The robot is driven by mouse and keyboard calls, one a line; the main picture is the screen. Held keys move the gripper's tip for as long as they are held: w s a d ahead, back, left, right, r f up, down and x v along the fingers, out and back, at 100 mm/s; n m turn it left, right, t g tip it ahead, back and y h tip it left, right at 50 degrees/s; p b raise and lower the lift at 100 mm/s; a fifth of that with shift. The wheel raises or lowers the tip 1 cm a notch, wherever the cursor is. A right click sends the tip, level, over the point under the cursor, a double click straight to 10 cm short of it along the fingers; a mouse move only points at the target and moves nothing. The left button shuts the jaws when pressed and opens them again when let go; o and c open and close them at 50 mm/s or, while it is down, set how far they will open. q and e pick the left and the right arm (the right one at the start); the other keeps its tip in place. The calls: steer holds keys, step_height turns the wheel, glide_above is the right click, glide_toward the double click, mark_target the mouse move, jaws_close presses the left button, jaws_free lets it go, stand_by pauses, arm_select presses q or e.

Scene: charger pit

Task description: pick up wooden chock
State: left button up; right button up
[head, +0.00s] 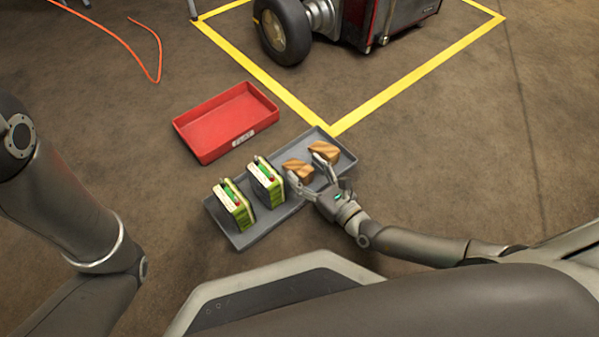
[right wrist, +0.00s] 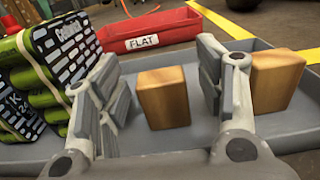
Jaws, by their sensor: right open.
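Two wooden chocks lie in the grey tray (head: 252,241). The nearer wooden chock (head: 297,168) shows in the right wrist view (right wrist: 164,98) between the open fingers of my right gripper (right wrist: 160,95), with gaps on both sides. The other wooden chock (head: 324,151) is at the tray's far right end; in the right wrist view it (right wrist: 275,80) is right of the right finger, partly hidden. In the head view my right gripper (head: 311,178) is at the tray's right part, beside the chocks. My left gripper is out of the frame; only its arm shows.
Two green battery packs (head: 233,204) (head: 267,181) stand in the tray's left and middle parts. A red bin (head: 213,153) labelled FLAT sits behind the tray. Yellow floor tape (head: 385,98) surrounds a wheeled machine (head: 385,25). An orange cable (head: 140,60) lies back left.

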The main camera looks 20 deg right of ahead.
steer(key=c, duration=1.2)
